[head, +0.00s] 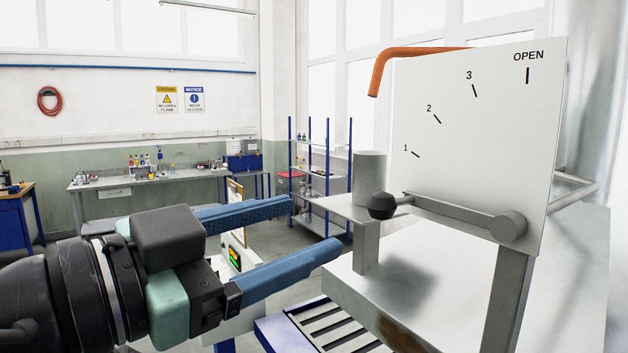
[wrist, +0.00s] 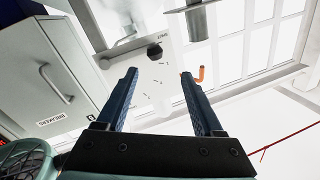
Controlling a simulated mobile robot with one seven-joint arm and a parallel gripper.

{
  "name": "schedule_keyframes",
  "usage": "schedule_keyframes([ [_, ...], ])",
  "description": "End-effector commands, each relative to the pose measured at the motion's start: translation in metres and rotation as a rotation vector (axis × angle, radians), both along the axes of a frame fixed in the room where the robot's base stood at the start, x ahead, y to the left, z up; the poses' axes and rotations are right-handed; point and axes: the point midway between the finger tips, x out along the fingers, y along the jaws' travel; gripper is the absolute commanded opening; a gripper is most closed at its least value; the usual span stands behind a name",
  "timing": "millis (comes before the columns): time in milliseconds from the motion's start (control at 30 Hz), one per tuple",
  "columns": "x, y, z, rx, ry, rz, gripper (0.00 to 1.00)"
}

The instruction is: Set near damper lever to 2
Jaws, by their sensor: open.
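The damper lever (head: 455,212) is a grey bar on a white dial plate (head: 470,130) marked 1, 2, 3 and OPEN. It runs left from a round pivot at the plate's lower right to a black knob (head: 382,205). The lever lies nearly level, below the 1 mark. My gripper (head: 316,227) is open and empty, its blue fingers pointing right, with the tips left of the knob and apart from it. In the wrist view the knob (wrist: 154,51) shows beyond the gap between my fingertips (wrist: 159,74).
An orange bent pipe (head: 373,75) sticks out at the plate's upper left. A grey cylinder (head: 370,178) stands behind the knob. A metal bench (head: 440,290) lies below the lever. A cabinet labelled BREAKERS (wrist: 45,85) is at the left in the wrist view.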

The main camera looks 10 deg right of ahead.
Motion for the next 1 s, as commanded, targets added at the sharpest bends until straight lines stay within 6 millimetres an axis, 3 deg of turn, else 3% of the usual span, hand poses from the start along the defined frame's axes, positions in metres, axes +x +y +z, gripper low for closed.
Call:
schedule_keyframes([
  [133, -0.007, -0.001, 0.001, 0.022, -0.005, -0.05, 0.69],
  [267, -0.001, -0.014, 0.002, 0.022, -0.004, -0.056, 0.69],
  [700, 0.041, -0.09, 0.004, 0.019, -0.002, -0.054, 0.69],
  [1000, 0.054, -0.112, 0.001, 0.019, -0.005, -0.049, 0.69],
])
